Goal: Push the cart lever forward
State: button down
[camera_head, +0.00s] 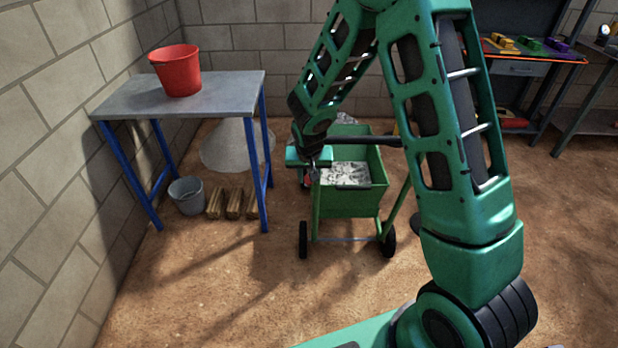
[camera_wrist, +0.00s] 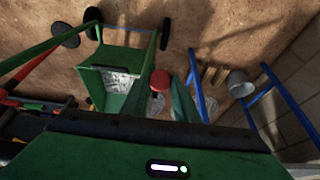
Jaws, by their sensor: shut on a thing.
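The green cart (camera_head: 350,200) stands on its wheels in the middle of the head view, with grey-white rubble in its tray. The wrist view shows the cart (camera_wrist: 122,57) at upper left. My gripper (camera_head: 313,168) is at the cart's left side, by the tray's upper edge. In the wrist view a red knob, seemingly the cart lever's (camera_wrist: 160,79), shows between my green fingers (camera_wrist: 160,92). The jaws are shut on it. The lever's shaft is mostly hidden, and its exact tilt cannot be told.
A grey table (camera_head: 190,98) with blue legs stands left, bearing a red bucket (camera_head: 178,72). A grey bucket (camera_head: 187,195) and wooden blocks (camera_head: 233,203) lie below. A workbench (camera_head: 520,68) stands at back right. The dirt floor in front is clear.

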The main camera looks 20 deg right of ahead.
jog(key=shift+w+d+r, duration=0.15)
jog(key=shift+w+r, duration=0.15)
jog(key=shift+w, duration=0.2)
jog(key=shift+w+d+r, duration=0.15)
jog(key=shift+w+r, duration=0.15)
jog(key=shift+w, duration=0.2)
jog(key=c, duration=1.4)
grip_release()
jog(key=shift+s, duration=0.1)
jog(key=shift+r, duration=0.15)
jog(key=v, duration=1)
jog(key=shift+s+r, duration=0.1)
jog(key=shift+r, duration=0.05)
